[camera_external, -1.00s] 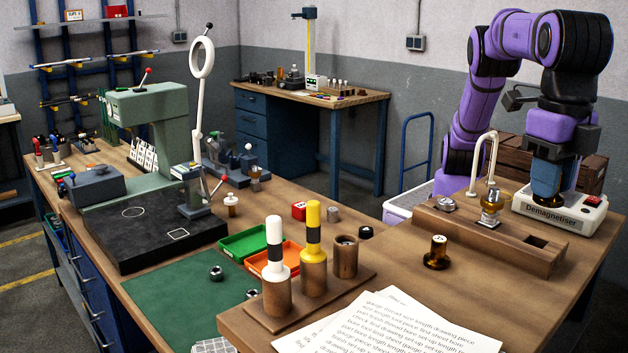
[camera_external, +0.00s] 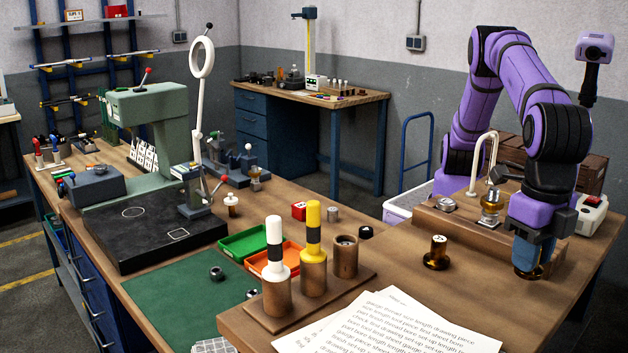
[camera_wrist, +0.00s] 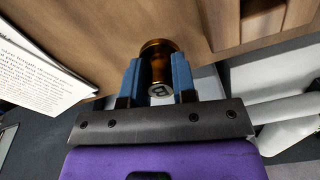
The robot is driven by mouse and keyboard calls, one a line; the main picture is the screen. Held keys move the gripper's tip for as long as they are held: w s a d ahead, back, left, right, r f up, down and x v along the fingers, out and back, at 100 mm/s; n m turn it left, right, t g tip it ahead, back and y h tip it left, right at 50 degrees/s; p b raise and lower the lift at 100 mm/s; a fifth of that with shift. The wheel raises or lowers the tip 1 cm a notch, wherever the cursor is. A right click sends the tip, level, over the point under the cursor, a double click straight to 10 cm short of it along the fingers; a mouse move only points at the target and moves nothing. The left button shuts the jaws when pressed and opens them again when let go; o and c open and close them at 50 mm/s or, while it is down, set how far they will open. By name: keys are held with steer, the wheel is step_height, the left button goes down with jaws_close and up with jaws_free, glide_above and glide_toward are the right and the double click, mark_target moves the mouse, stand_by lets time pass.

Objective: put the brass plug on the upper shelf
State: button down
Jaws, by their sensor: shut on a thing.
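My gripper (camera_wrist: 157,82) is shut on a brass plug (camera_wrist: 158,48) in the wrist view. The blue fingers are on either side of its stem, and its pale end with a dark letter faces the camera. In the external view my gripper (camera_external: 528,268) points down low at the right part of the front bench, and only a sliver of brass shows beneath it. I cannot tell whether the plug touches the bench. A blue wall rack with shelves (camera_external: 88,58) is at the back left.
The white demagnetiser (camera_external: 592,212) is partly hidden by my arm. Papers (camera_external: 390,325) and a gauge stand (camera_external: 345,285) are to the left.

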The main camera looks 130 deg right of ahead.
steer(key=shift+f, duration=1.45)
steer(key=shift+f, duration=0.15)
steer(key=c, duration=0.9)
jaws_free()
step_height(320, 180, up, 12)
steer(key=shift+r, duration=0.15)
